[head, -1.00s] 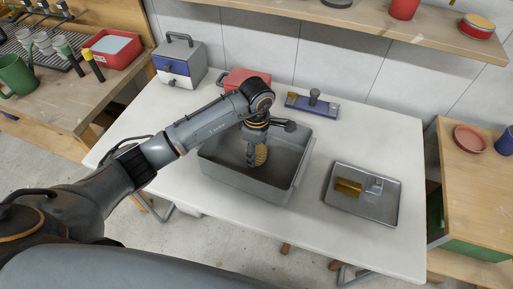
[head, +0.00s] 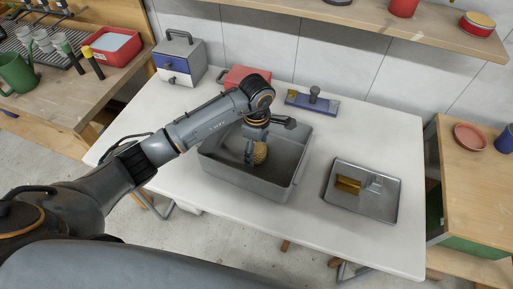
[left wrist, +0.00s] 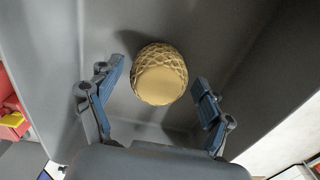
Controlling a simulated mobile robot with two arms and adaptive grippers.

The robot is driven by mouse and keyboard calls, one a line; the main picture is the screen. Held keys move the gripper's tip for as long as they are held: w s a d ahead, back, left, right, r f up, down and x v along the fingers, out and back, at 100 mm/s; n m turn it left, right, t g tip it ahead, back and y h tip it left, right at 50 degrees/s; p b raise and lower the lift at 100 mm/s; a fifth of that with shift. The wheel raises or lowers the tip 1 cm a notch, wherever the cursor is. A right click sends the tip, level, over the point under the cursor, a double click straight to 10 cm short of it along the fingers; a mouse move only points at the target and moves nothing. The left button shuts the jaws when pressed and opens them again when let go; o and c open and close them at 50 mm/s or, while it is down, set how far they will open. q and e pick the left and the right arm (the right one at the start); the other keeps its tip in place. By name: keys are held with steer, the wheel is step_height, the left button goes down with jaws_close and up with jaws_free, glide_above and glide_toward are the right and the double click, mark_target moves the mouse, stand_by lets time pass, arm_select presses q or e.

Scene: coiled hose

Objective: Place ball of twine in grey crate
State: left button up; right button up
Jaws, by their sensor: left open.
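The ball of twine (head: 260,154) is tan with a criss-cross surface. It is inside the grey crate (head: 246,189), which stands on the white table. My left gripper (head: 253,157) points down into the crate beside the ball. In the left wrist view, its blue-padded fingers (left wrist: 158,95) are spread wide, with the ball (left wrist: 159,74) between and beyond them, apart from both pads. The crate's grey inside (left wrist: 225,35) surrounds the ball there. My right gripper is not in view.
A metal tray (head: 378,207) with a brass-coloured piece lies right of the crate. Behind the crate are a red box (head: 236,78), a toolbox (head: 180,60) with a blue drawer, and a blue tool (head: 313,103). A shelf overhangs the back.

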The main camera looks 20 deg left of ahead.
mark_target(257, 147)
arm_select(q)
step_height(257, 147, up, 12)
steer(key=b, duration=0.2)
steer(key=shift+f, duration=0.25)
